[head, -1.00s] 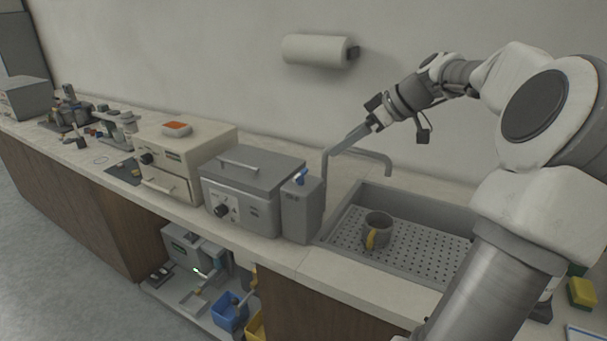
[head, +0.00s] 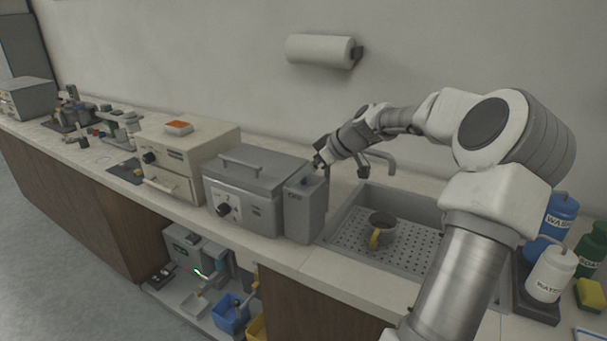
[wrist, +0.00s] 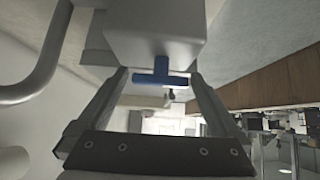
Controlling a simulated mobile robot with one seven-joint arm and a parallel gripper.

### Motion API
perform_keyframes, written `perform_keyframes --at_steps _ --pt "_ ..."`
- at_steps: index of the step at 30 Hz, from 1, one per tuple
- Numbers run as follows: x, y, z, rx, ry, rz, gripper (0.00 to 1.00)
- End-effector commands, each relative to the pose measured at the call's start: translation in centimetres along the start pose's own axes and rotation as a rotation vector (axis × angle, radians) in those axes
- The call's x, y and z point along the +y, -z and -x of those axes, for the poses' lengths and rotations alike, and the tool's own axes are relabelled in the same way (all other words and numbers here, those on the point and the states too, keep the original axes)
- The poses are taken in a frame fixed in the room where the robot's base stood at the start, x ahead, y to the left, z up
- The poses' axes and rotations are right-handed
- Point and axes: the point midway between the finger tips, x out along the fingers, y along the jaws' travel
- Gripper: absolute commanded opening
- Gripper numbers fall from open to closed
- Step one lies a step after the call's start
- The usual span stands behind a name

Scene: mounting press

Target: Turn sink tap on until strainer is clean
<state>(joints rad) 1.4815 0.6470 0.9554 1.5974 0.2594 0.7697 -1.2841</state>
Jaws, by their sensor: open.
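A grey cup-like strainer (head: 382,232) with a yellow handle stands in the sink (head: 345,215), on its perforated floor. Its inside is too small to judge. The tap spout (head: 388,163) arches over the back of the sink, and a grey pipe (wrist: 45,70) shows at left in the wrist view. My gripper (head: 318,168) is open at the top of this box. In the wrist view, the handle shows between its fingers.
A grey lidded unit (head: 243,195) stands just left of the box, with a cream oven (head: 185,160) beyond it. Labelled bottles (head: 551,272) and a yellow sponge (head: 588,293) are right of the sink. A paper roll (head: 318,48) hangs on the wall.

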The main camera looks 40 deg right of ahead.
Motion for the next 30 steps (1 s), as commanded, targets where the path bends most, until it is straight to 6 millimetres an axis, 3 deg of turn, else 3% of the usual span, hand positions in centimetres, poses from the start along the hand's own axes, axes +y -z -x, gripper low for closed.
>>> perform_keyframes --at_steps 9,22,30 --pt "0.01 0.00 -0.29 0.000 0.000 0.000 1.00" --pt "0.01 0.02 -0.26 0.000 0.000 0.001 0.24" --pt "0.02 -0.04 -0.32 0.000 -0.023 -0.019 0.24"
